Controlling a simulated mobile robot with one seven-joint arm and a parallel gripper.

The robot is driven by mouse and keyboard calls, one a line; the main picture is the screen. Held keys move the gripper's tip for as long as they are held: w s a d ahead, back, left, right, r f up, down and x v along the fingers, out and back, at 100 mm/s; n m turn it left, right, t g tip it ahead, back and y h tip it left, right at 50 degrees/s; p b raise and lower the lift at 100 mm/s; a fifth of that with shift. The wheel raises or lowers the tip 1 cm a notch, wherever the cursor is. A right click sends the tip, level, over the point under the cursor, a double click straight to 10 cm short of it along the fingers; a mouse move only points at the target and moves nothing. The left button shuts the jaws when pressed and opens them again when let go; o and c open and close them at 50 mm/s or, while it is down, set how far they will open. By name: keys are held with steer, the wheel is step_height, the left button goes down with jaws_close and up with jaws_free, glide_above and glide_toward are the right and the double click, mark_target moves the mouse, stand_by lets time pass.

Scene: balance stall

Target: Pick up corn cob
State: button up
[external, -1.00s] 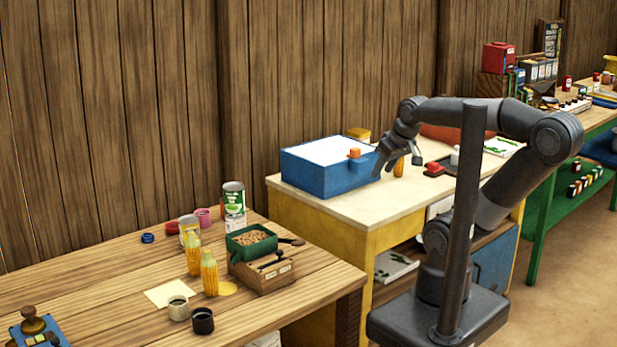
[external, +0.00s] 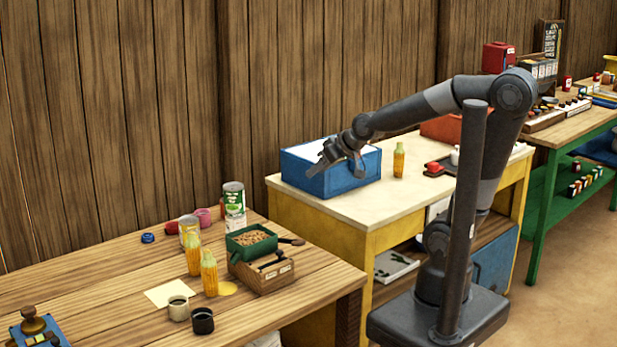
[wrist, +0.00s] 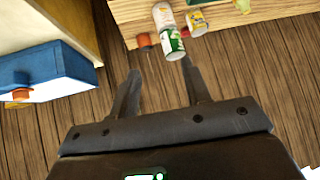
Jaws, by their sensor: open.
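One yellow corn cob (external: 398,160) stands upright on the yellow table, right of the blue box. Two more corn cobs, a rear one (external: 193,256) and a front one (external: 209,275), stand on the wooden table at left. My gripper (external: 338,168) is open and empty, in front of or above the blue box in the external view, well apart from all three cobs. In the wrist view its two fingers (wrist: 160,72) are spread with nothing between them. A yellow piece at the top edge there may be a cob; it is cut off.
The blue box (external: 345,178) stands on the yellow table (external: 350,208), near a dark tray with a red item (external: 434,168). On the wooden table (external: 95,285), cans (external: 233,200), a green tub (external: 250,240), a wooden caddy (external: 265,275) and cups crowd the cobs. A gap separates the tables.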

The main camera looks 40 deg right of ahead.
mark_target(209, 273)
steer(key=w+a+f+n+t+y, duration=0.15)
steer(key=w+a+f, duration=0.25)
steer(key=a, duration=0.6)
steer(key=w+a+f+m+t+y, duration=0.15)
steer(key=w+a+f, duration=0.25)
steer(key=a, duration=0.6)
steer(key=s+a+f+n+t, duration=0.1)
steer(key=s+a+f+t, duration=0.4)
steer(key=s+a+f, duration=0.55)
steer(key=x, duration=1.2)
steer(key=shift+f, duration=0.35)
steer(key=shift+a, duration=0.1)
steer(key=shift+c, duration=0.5)
steer(key=c, duration=0.6)
